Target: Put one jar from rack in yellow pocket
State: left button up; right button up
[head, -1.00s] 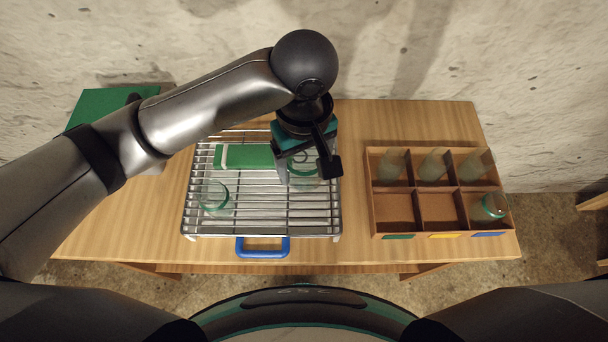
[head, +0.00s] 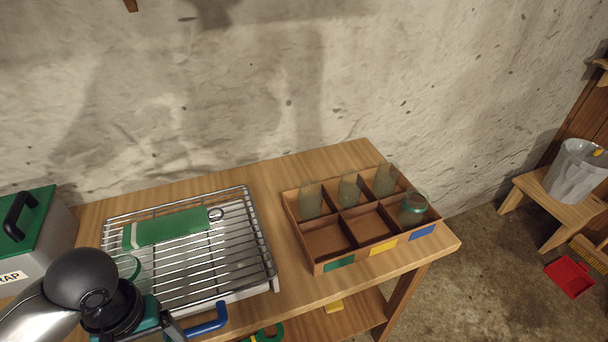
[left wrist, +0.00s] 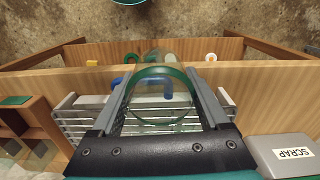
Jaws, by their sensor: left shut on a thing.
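My left gripper (left wrist: 163,78) is shut on a clear glass jar with a green rim (left wrist: 162,108), between its two fingers in the left wrist view. In the head view this gripper (head: 168,330) is at the bottom left, cut by the edge, and its jar is hidden. Another jar (head: 127,268) stands at the left of the wire rack (head: 215,268), partly behind my arm. The divided wooden box (head: 318,268) has a yellow label (head: 383,246) at its front middle pocket, which is empty. My right gripper is not in view.
A green-rimmed jar (head: 412,208) fills the blue-labelled pocket; the green-labelled one is empty. A scrap bin (head: 30,240) stands left. Bare table lies between rack and box.

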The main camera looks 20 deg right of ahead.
aim_at(369, 233)
jog(key=k, duration=0.8)
jog(key=k+u, duration=0.25)
jog(key=u, duration=0.25)
jog(key=k+j+u, duration=0.15)
jog(key=u, duration=0.75)
jog(key=l+u, duration=0.1)
jog(key=u, duration=0.35)
jog(key=k+u, duration=0.1)
jog(key=u, duration=0.4)
jog(key=k+l, duration=0.2)
jog(key=l, duration=0.3)
jog(key=k+l, duration=0.15)
jog(key=l, duration=0.35)
jog(key=k+l, duration=0.2)
jog(key=l, duration=0.25)
jog(key=k+l, duration=0.15)
jog(key=l, duration=0.35)
jog(key=k+l, duration=0.2)
jog(key=l, duration=0.3)
jog(key=k+l+u, duration=0.1)
jog(key=l, duration=0.4)
jog(key=k+l, duration=0.3)
jog(key=l, duration=0.15)
jog(key=k+l, duration=0.2)
jog(key=l, duration=0.3)
